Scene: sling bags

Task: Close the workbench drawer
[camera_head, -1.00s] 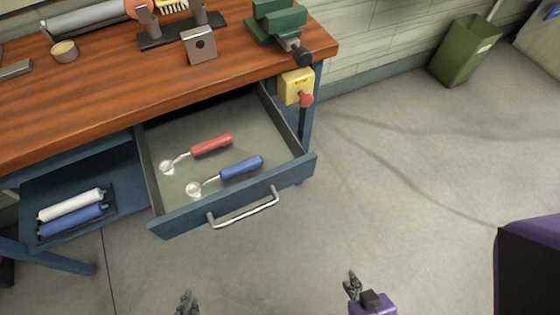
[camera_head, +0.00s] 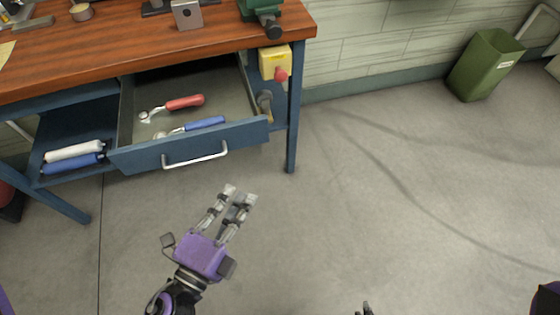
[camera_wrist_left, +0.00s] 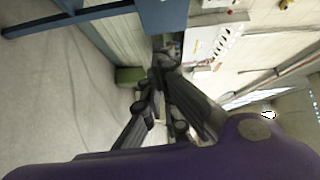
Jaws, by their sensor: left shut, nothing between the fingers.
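The blue workbench drawer (camera_head: 243,134) stands pulled out from under the wooden top, with its grey inside showing. Its silver bar handle (camera_head: 196,159) is on the front panel. A red-handled tool (camera_head: 184,103) and a blue-handled tool (camera_head: 204,124) lie inside. My purple left gripper (camera_head: 239,194) is shut and empty, in front of and below the drawer, right of the handle and apart from it. Its dark fingers also show in the left wrist view (camera_wrist_left: 158,78). Only a tip of my right gripper (camera_head: 366,309) shows at the bottom edge.
The workbench top (camera_head: 130,55) carries a green vise (camera_head: 262,12) near its right end. A yellow switch box (camera_head: 275,63) with a red knob hangs at the bench's right end. A shelf with rolls (camera_head: 73,152) is left of the drawer. A green bin (camera_head: 485,65) stands far right. The floor between is clear.

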